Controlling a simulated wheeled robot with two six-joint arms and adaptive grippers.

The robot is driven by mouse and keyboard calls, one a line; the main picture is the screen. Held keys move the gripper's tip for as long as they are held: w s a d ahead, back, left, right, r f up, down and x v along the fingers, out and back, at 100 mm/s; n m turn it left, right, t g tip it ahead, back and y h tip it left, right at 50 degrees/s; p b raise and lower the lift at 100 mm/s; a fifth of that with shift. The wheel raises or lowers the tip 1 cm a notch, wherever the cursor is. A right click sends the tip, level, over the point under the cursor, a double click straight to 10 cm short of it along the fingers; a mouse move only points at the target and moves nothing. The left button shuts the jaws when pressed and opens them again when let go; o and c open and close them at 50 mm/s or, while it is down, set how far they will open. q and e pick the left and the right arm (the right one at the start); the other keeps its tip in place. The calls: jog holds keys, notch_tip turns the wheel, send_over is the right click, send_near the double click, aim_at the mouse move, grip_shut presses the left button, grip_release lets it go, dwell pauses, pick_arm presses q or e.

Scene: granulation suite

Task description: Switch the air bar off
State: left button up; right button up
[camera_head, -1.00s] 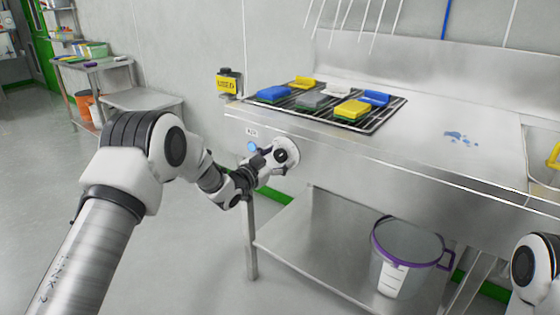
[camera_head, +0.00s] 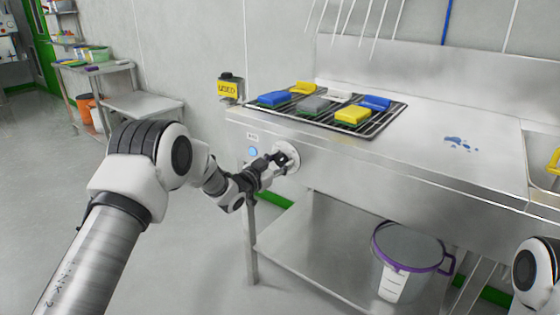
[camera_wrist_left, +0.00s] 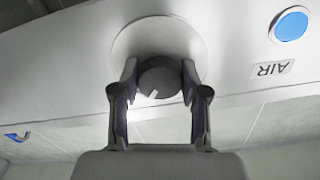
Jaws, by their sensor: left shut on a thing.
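A dark round knob (camera_wrist_left: 160,78) with a white mark sits on a pale round plate (camera_wrist_left: 140,38) on the steel bench's front panel. My left gripper (camera_wrist_left: 158,88) is shut on the knob, one finger on each side of it. In the head view my left gripper (camera_head: 284,160) covers most of the knob, and the round plate (camera_head: 293,158) shows behind it. A blue round light or button (camera_head: 253,151) lies to the left on the panel. My right gripper is out of view.
A wire rack (camera_head: 385,123) with several coloured sponges lies on the bench top (camera_head: 430,135). A yellow USED box (camera_head: 229,88) is at the bench's left corner. A clear bucket with a purple rim (camera_head: 408,262) stands on the lower shelf (camera_head: 300,240).

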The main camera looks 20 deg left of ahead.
pick_arm(q)
jog(key=n+p, duration=0.2)
jog(key=n, duration=0.1)
jog(key=shift+r+n, duration=0.2)
jog(key=shift+n, duration=0.1)
jog(key=n+p, duration=0.2)
jog(key=n, duration=0.2)
jog(key=n+p, duration=0.2)
jog(key=n, duration=0.3)
jog(key=shift+n+p, duration=0.45)
jog(key=shift+n, duration=1.85)
jog(key=shift+f, duration=0.1)
jog(key=o, duration=1.1)
jog(key=shift+o, duration=0.2)
jog(key=shift+w+f, duration=0.1)
